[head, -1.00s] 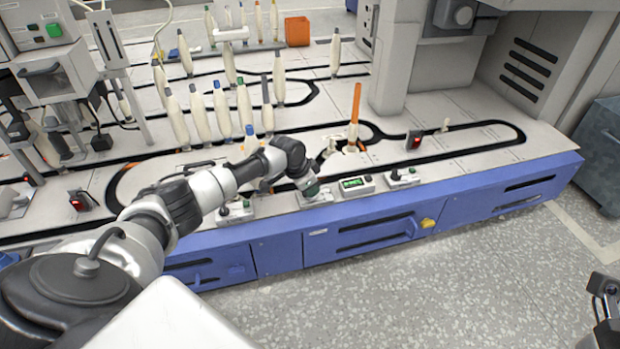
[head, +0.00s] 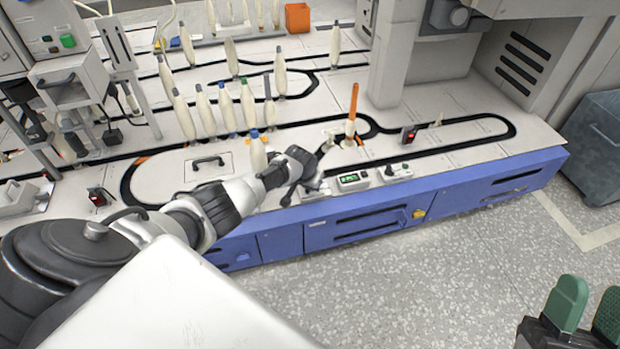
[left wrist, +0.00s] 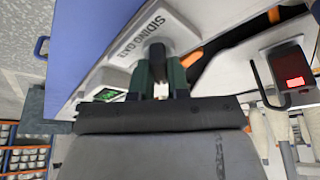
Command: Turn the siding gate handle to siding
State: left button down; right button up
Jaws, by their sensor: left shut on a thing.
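The siding gate box, a white box lettered "SIDING GATE" (left wrist: 178,28), fills the upper middle of the left wrist view. Its dark handle (left wrist: 157,52) stands between the green fingers of my left gripper (left wrist: 160,72), which is shut on it. In the head view my left gripper (head: 314,186) is at the bench's front edge and the arm hides most of the box and the handle. The handle's exact angle cannot be told. My right gripper (head: 588,300) is at the bottom right, over the floor, with its green fingers apart and nothing between them.
A small box with a green display (head: 351,179) and another switch box (head: 396,171) stand right of my left gripper. Several pale bobbins stand further left. A red-lit sensor (head: 409,134) is to the right.

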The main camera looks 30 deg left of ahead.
pick_arm(q)
jog(key=shift+n+p, duration=0.5)
jog(key=shift+n, duration=0.3)
jog(key=shift+n+y+p, duration=0.3)
jog(key=shift+n+y, duration=0.2)
pick_arm(e)
jog(key=w+f+g+h, duration=0.2)
jog(key=w+f+g, duration=0.1)
jog(key=f+g, duration=0.2)
jog(key=shift+w, duration=0.25)
pick_arm(q)
jog(key=c, duration=1.1)
grip_release()
pick_arm(e)
jog(key=shift+r, duration=0.1)
